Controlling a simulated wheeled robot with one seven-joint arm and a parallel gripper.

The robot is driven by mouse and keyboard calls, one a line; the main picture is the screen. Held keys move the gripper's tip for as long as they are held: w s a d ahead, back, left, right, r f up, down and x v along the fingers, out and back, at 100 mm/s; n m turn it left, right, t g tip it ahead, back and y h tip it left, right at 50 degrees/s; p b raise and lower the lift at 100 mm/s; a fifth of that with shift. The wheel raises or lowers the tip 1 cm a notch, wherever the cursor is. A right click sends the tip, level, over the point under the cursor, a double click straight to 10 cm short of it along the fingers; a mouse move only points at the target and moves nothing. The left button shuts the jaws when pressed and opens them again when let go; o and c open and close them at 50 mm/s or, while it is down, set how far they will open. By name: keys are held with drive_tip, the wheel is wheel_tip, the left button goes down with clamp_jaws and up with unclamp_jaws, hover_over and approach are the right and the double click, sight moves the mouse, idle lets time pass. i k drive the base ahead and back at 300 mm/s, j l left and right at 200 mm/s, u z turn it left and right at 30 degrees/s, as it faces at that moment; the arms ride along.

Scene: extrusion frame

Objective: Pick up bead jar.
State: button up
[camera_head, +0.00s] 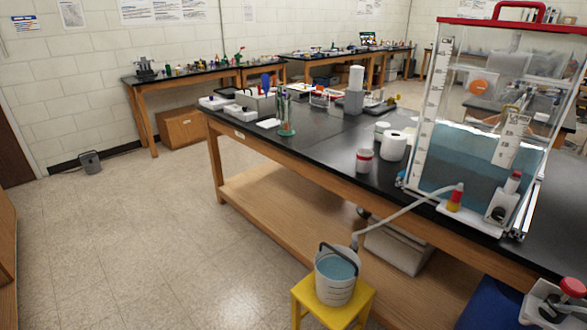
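A small white jar with a red band near its top (364,161) stands upright on the black bench top, near the front edge and left of the large water tank. It is the likeliest bead jar, but its contents are too small to make out. A small pale tub (382,131) stands behind it, and a white roll (393,146) stands close by on its right. I cannot see my gripper in this view.
The clear water tank (480,160) with a red-edged top stands right of the jar. A hose (405,211) runs from it to a bucket (336,275) on a yellow stool (352,297) before the bench (320,145). Floor at left (170,240) is clear.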

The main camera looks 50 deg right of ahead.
sight(364, 156)
drive_tip(key=i+j+u, duration=0.1)
drive_tip(key=i, duration=0.35)
drive_tip(key=i+j+u, duration=0.15)
drive_tip(key=i, duration=0.35)
drive_tip(key=i+z, duration=0.5)
drive_tip(key=i+j+z, duration=0.15)
drive_tip(key=i+z, duration=0.35)
drive_tip(key=i+j+z, duration=0.25)
drive_tip(key=z, duration=0.2)
drive_tip(key=i+j+z, duration=0.4)
drive_tip(key=z, duration=0.25)
drive_tip(key=i, duration=0.1)
